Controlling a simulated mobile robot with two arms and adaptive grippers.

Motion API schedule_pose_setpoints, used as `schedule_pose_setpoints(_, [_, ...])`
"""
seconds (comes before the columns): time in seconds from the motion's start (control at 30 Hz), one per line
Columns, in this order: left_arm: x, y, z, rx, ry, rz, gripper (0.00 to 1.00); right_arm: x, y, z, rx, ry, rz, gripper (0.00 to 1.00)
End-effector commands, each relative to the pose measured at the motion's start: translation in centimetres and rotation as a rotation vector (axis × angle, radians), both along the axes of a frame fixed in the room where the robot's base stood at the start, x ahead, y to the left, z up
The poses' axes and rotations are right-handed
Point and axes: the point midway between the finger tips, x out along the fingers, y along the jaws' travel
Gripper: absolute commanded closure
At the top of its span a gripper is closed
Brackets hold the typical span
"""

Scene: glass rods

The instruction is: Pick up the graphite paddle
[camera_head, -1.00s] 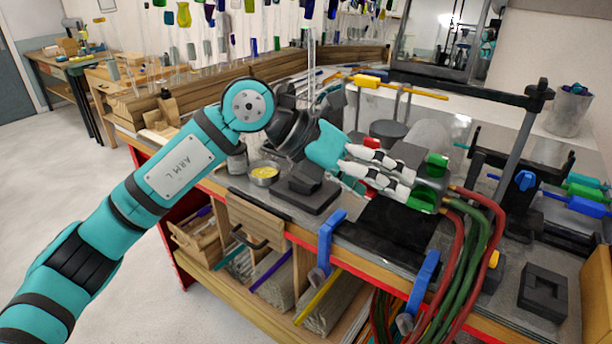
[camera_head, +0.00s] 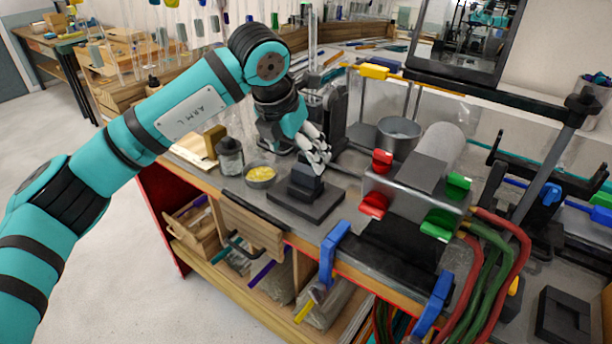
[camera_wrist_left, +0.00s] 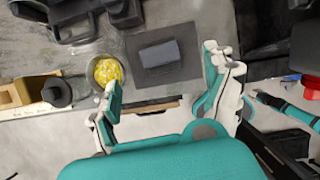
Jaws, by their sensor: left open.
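A dark grey block (camera_head: 305,181), which looks like the graphite paddle though its shape is hard to make out, sits on a flat dark square plate (camera_head: 311,210) at the bench front. In the left wrist view the block (camera_wrist_left: 160,55) lies on the plate (camera_wrist_left: 150,76), beyond and between the fingers. My left gripper (camera_head: 318,156) is just above and behind the block in the head view, with its fingers pointing down. In the left wrist view the left gripper (camera_wrist_left: 165,95) has its fingers wide apart with nothing between them. My right gripper is not in view.
A bowl of yellow material (camera_head: 260,176) and a dark-lidded jar (camera_head: 230,156) stand left of the plate. A burner with red and green knobs (camera_head: 415,195) stands to the right. Blue clamps (camera_head: 334,252) grip the bench's front edge. A metal pot (camera_head: 398,137) is behind.

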Motion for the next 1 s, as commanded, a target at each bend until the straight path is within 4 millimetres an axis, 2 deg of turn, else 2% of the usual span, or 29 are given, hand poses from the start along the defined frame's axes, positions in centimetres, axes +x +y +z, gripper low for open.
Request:
schedule_pose_setpoints(0.07, [0.5,-0.3,-1.3,0.0,0.005,0.0,0.15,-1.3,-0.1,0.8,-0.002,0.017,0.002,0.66])
schedule_pose_setpoints(0.13, [0.8,-0.6,-2.3,0.0,0.004,-0.001,0.15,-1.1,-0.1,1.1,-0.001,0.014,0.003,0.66])
schedule_pose_setpoints(0.33, [1.3,-0.8,-3.7,-0.001,0.0,0.0,0.15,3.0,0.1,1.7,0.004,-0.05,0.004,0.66])
schedule_pose_setpoints(0.47, [1.3,-1.1,-4.9,0.0,0.005,-0.001,0.15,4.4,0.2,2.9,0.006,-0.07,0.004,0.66])
schedule_pose_setpoints(0.57, [1.4,-1.4,-6.5,-0.001,0.006,-0.002,0.15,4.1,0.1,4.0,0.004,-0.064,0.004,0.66])
schedule_pose_setpoints(0.7, [2.0,-1.8,-8.2,-0.002,0.003,0.0,0.15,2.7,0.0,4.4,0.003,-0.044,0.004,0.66])
schedule_pose_setpoints(0.87, [2.2,-1.8,-8.9,-0.001,-0.001,-0.001,0.15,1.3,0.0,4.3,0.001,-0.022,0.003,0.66])
schedule_pose_setpoints(1.0, [2.2,-1.8,-8.9,-0.001,-0.001,-0.001,0.15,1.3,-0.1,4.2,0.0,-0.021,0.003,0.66])
